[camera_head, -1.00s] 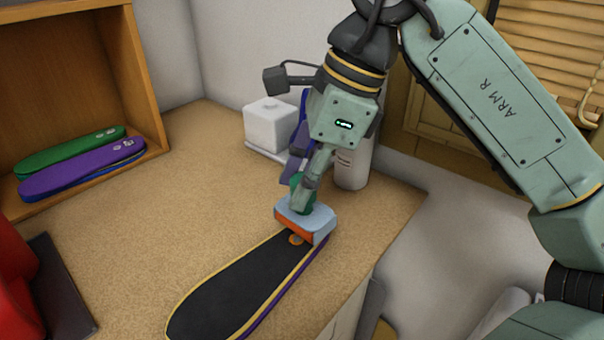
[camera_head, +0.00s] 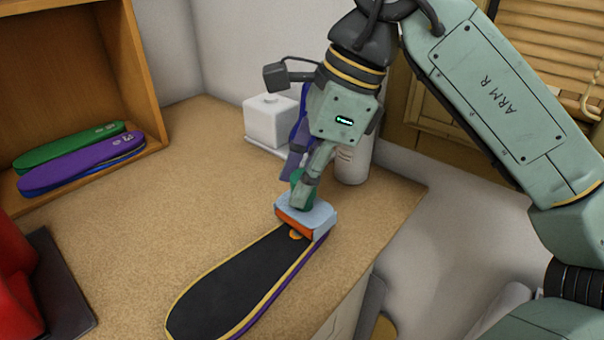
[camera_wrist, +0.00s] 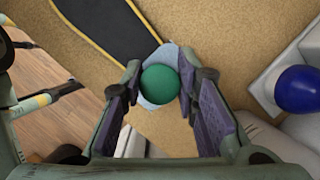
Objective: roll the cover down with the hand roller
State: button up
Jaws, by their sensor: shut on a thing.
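The hand roller (camera_head: 306,220) has a pale blue-grey body, an orange front and a green knob. My gripper (camera_head: 302,190) is shut on its green knob, which shows between the two fingers in the wrist view (camera_wrist: 160,84). The roller is at the far end of the insole with the black cover (camera_head: 232,281), over or on it; exact contact is hard to tell. The cover has a yellow edge, with a purple layer under its right side. An orange mark shows just in front of the roller. The roller hides the insole's far tip.
A wooden shelf box (camera_head: 150,100) at left holds green (camera_head: 68,146) and purple (camera_head: 82,168) insoles. A white box (camera_head: 270,122) and a white cylinder (camera_head: 352,162) stand behind my gripper. A red thing (camera_head: 15,285) on a dark plate is at left. The table's middle is clear.

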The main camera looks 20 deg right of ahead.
jog(key=shift+f+b, duration=0.8)
jog(key=shift+f, duration=0.05)
dwell(2.1)
